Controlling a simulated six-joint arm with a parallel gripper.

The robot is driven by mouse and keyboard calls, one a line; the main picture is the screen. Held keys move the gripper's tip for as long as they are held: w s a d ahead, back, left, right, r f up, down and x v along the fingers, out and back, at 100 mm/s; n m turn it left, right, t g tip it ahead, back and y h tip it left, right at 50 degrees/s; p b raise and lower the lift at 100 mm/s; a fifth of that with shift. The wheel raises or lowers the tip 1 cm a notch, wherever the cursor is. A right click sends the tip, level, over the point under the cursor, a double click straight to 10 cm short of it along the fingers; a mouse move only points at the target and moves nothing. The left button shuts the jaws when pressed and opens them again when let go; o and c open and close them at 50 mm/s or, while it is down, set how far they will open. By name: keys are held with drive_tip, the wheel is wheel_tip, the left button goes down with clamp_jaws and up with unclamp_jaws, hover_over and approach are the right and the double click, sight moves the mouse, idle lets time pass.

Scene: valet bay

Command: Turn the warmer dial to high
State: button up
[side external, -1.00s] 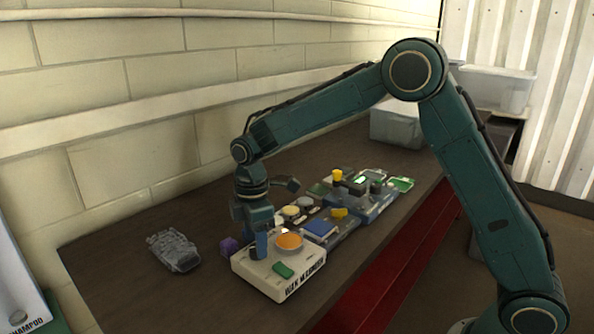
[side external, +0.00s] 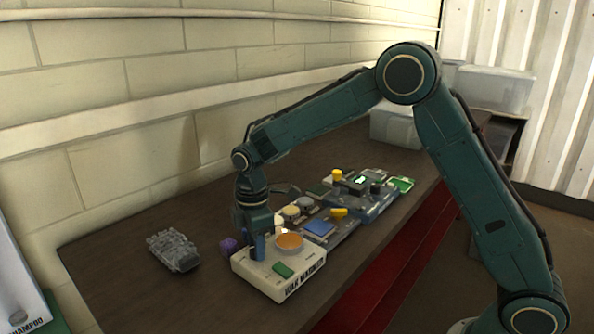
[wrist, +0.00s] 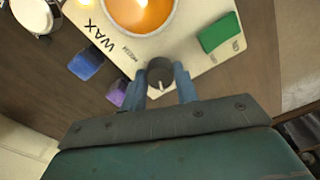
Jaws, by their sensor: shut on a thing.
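The wax warmer (side external: 262,276) is a pale box near the front of the bench, with a round pot of orange wax (side external: 289,242) on top. It also shows in the wrist view (wrist: 188,45), with "WAX" printed on it. Its dial (wrist: 160,70) is a small dark grey knob at the box's edge nearest my gripper. A pale pointer line on the dial points toward my palm. My gripper (wrist: 161,82) has its two blue fingers shut on either side of the dial. In the side view my gripper (side external: 259,246) reaches down at the warmer's back left; the dial is hidden there. Dial-setting marks are too small to read.
A green block (wrist: 220,32) sits on the warmer. Purple (wrist: 117,92) and blue (wrist: 86,63) pieces lie beside it. Several trays and tins (side external: 320,230) crowd the right. The bench's front left is clear.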

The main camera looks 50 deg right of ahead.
drive_tip(key=shift+m, duration=0.4)
drive_tip(key=m, duration=0.9)
drive_tip(key=shift+m, duration=0.4)
drive_tip(key=m, duration=0.3)
drive_tip(key=shift+m, duration=0.3)
drive_tip(key=m, duration=0.4)
drive_tip(key=shift+m, duration=0.3)
drive_tip(key=m, duration=0.4)
drive_tip(key=shift+m, duration=0.3)
drive_tip(key=o, duration=1)
